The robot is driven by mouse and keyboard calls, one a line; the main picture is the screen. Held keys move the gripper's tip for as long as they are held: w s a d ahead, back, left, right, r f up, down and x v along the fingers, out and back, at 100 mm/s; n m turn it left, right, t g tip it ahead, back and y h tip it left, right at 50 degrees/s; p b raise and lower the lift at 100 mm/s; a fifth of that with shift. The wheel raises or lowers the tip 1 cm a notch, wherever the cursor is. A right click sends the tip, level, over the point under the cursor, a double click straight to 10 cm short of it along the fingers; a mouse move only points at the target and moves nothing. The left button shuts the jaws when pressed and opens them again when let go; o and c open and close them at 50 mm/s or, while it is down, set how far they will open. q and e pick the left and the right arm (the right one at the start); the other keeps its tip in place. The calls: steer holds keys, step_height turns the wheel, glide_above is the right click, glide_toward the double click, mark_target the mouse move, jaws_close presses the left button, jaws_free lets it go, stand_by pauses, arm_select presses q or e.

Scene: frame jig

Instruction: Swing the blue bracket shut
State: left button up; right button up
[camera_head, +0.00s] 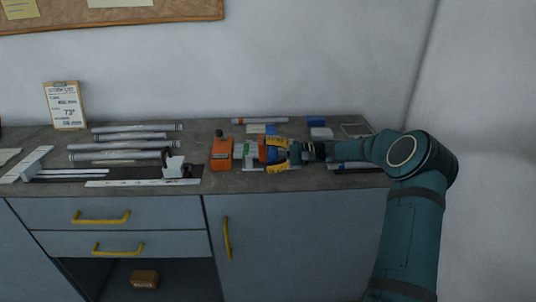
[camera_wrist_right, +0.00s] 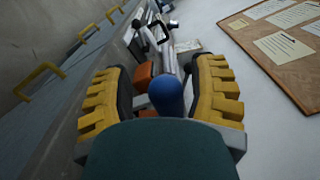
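My right gripper (camera_head: 270,153) reaches in from the right over the workbench. Its yellow fingers stand apart, one on the far side and one on the near side. In the right wrist view, the open fingers (camera_wrist_right: 163,85) flank a blue rounded piece (camera_wrist_right: 168,96), which looks like part of the blue bracket. A gap seems to show on both sides of it. In the head view, a small blue patch (camera_head: 263,153) shows between the fingers, beside orange and grey parts. The fingers hide most of it, so I cannot tell the bracket's angle. My left gripper is not in view.
An orange block (camera_head: 221,154) stands just left of the gripper. Grey tubes (camera_head: 120,148) and a white clamp-like piece (camera_head: 176,168) lie further left. A blue box (camera_head: 316,121) sits behind right. A stock card (camera_head: 65,105) stands at the back left.

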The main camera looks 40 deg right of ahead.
steer(key=shift+a+r, duration=0.1)
steer(key=v, duration=1.2)
stand_by(0.4)
